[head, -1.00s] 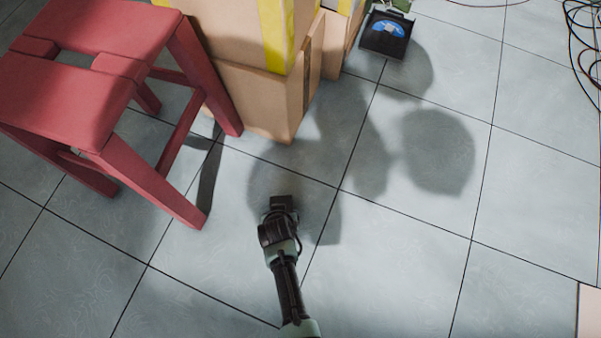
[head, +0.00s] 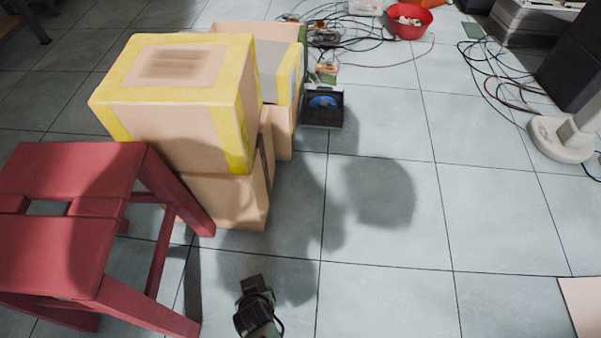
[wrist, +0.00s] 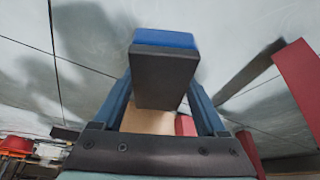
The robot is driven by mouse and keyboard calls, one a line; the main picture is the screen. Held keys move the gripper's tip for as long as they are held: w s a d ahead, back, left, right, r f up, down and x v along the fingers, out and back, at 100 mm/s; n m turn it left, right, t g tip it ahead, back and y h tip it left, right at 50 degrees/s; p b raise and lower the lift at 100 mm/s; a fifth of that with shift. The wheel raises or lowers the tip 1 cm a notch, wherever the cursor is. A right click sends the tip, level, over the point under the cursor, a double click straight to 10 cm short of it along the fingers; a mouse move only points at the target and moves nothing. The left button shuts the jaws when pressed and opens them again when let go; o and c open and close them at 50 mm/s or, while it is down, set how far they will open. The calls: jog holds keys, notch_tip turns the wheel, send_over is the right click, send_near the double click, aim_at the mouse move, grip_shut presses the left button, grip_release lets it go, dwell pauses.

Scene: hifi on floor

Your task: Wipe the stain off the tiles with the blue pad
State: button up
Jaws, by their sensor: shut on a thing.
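My gripper (head: 254,302) is low in the head view, right of the red stool, pointing away from me over the tiles. It is shut on a dark block with a blue pad (wrist: 165,39) on its far face, seen in the wrist view. In the head view only the dark back of the block shows; the blue face is hidden. I cannot tell whether the pad touches the floor. A round dark patch (head: 380,193) lies on the tiles ahead and right of my gripper. I cannot tell whether it is the stain or a shadow.
The red stool (head: 75,240) stands close on the left. Stacked cardboard boxes (head: 215,195) stand just ahead. Cables, a red bowl (head: 408,22) and a white base (head: 560,138) are farther off. Open tiles lie to the right.

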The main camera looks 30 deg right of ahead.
jog(key=shift+r+p, duration=1)
jog(key=shift+r, duration=0.4)
